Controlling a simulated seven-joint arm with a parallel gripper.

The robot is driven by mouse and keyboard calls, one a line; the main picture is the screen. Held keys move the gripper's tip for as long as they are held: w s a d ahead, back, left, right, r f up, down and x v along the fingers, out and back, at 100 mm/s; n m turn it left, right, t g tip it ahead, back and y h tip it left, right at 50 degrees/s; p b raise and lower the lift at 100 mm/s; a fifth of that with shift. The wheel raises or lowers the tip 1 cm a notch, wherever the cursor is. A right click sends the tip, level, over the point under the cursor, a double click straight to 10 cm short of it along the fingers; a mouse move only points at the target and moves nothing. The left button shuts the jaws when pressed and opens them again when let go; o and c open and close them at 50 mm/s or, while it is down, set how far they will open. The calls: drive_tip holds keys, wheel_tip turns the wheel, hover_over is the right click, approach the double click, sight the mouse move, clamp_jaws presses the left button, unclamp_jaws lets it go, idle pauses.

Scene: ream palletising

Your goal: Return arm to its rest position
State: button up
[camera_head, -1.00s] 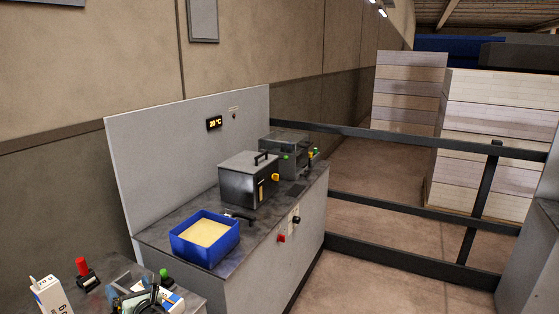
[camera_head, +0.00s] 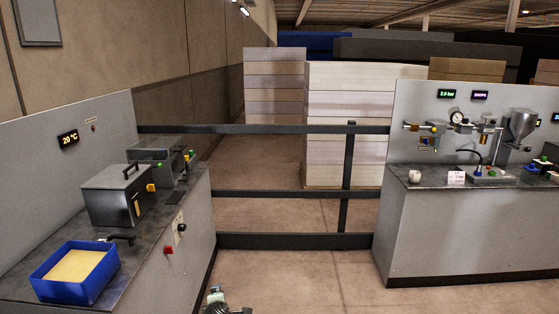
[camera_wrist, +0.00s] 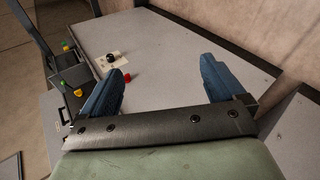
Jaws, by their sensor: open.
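My gripper (camera_wrist: 163,84) shows in the wrist view with its two blue fingers spread wide apart. Nothing is between them. Behind the fingers is the grey front panel of the left bench, with a red button (camera_wrist: 128,77) and a black knob (camera_wrist: 111,57). In the head view only a small part of my arm (camera_head: 226,304) shows at the bottom edge, and the fingers are not visible there.
The left bench (camera_head: 190,245) carries a blue tray (camera_head: 50,292) with a yellowish filling and a dark metal box (camera_head: 110,207). A dark railing (camera_head: 290,241) runs between it and the right bench (camera_head: 450,240). Pale stacks (camera_head: 345,110) stand behind. The floor in front is clear.

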drive_tip(key=s+d+f+m+g+h, duration=0.1)
drive_tip(key=d+f+m+g, duration=0.2)
drive_tip(key=d, duration=0.5)
drive_tip(key=s+d+f+m+h, duration=0.1)
drive_tip(key=d+f+m, duration=0.2)
drive_tip(key=d+m, duration=0.35)
drive_tip(key=s+d+f+m+g+h, duration=0.1)
drive_tip(key=d+f+m+g+h, duration=0.1)
drive_tip(key=d, duration=0.8)
drive_tip(key=s+d+f+m+g+y, duration=0.1)
drive_tip(key=s+d+f+m+g, duration=0.15)
drive_tip(key=s+d+m, duration=0.35)
drive_tip(key=s+d+f+m+g+y, duration=0.1)
drive_tip(key=s+d+f+m+g, duration=0.2)
drive_tip(key=d, duration=0.5)
drive_tip(key=s+f+g, duration=0.2)
drive_tip(key=s+f, duration=0.4)
drive_tip(key=s, duration=0.4)
drive_tip(key=s+f+g, duration=0.2)
drive_tip(key=s+f, duration=0.5)
drive_tip(key=s, duration=0.4)
drive_tip(key=s+f+g, duration=0.3)
drive_tip(key=s+f, duration=0.3)
drive_tip(key=s, duration=0.4)
drive_tip(key=shift+s+a+f+m, duration=0.15)
drive_tip(key=shift+f+m, duration=0.2)
